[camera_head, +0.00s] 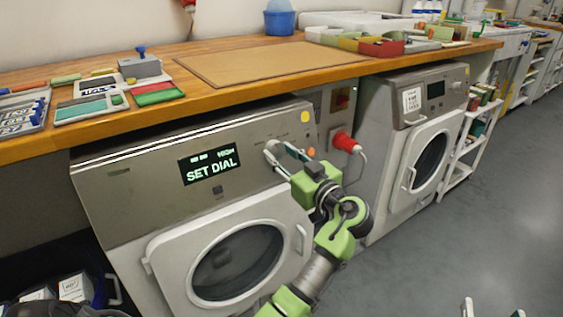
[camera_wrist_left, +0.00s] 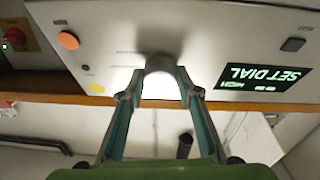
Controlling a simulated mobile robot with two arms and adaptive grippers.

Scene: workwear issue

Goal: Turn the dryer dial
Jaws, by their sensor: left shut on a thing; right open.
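The dryer (camera_head: 130,195) with the lit "SET DIAL" display (camera_head: 211,165) stands under the counter at the left. Its dial (camera_head: 271,148) is on the panel right of the display, partly hidden by my left gripper (camera_head: 281,153). In the left wrist view the round grey dial (camera_wrist_left: 159,64) sits between the fingertips of my left gripper (camera_wrist_left: 160,88), which is shut on it. The display appears upside down there (camera_wrist_left: 262,76). The dryer's round door is closed. Only the fingertips of my right gripper (camera_head: 493,308) show at the bottom right edge; it is open and empty.
An orange button (camera_head: 310,153) and a yellow sticker (camera_head: 305,116) are right of the dial. A second machine (camera_head: 390,150) stands right. The wooden counter (camera_head: 215,90) overhangs the panel. Grey floor (camera_head: 500,210) is clear at right.

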